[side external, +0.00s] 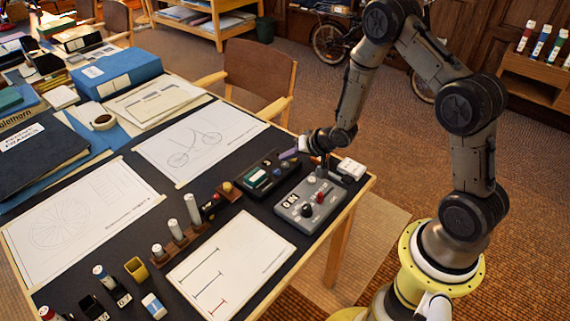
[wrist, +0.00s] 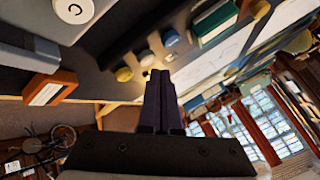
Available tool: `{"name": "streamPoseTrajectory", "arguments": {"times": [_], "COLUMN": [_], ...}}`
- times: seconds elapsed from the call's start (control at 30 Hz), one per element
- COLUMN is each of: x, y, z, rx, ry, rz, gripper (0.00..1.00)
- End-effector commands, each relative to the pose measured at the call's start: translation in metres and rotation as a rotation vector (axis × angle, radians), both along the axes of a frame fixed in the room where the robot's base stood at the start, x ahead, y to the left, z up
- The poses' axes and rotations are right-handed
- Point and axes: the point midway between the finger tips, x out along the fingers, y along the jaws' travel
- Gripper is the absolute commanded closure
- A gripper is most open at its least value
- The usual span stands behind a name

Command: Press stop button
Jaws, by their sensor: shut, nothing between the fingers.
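A grey control box (side external: 310,207) sits near the table's right edge. It carries a red knob or button (side external: 320,197), a black knob (side external: 307,211) and a pale round button (side external: 311,180). A dark control box (side external: 270,174) with a green-and-white panel (side external: 257,178) lies behind it. In the wrist view, a white button with a dark curved mark (wrist: 73,10) shows at top left; the dark box's small yellow, grey and blue buttons (wrist: 170,38) show ahead of the fingers. I cannot tell which is the stop button. My gripper (side external: 289,154) is shut and empty, above the dark box's far end (wrist: 160,76).
A white box (side external: 351,168) stands at the table's right corner; an orange box with a white label (wrist: 48,88) shows in the wrist view. Bottles in a wooden rack (side external: 180,234) stand left of the grey box. Drawings, folders and a chair (side external: 258,76) lie beyond.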

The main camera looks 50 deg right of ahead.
Motion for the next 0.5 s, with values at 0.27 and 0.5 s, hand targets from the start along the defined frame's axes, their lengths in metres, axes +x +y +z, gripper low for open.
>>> {"name": "streamPoseTrajectory", "arguments": {"times": [0.27, 0.5], "x": [0.000, 0.001], "y": [0.000, 0.000], "z": [0.001, 0.015], "rx": [0.001, 0.000], "ry": [0.000, -0.002], "rz": [-0.001, -0.001], "gripper": [1.00, 1.00]}}
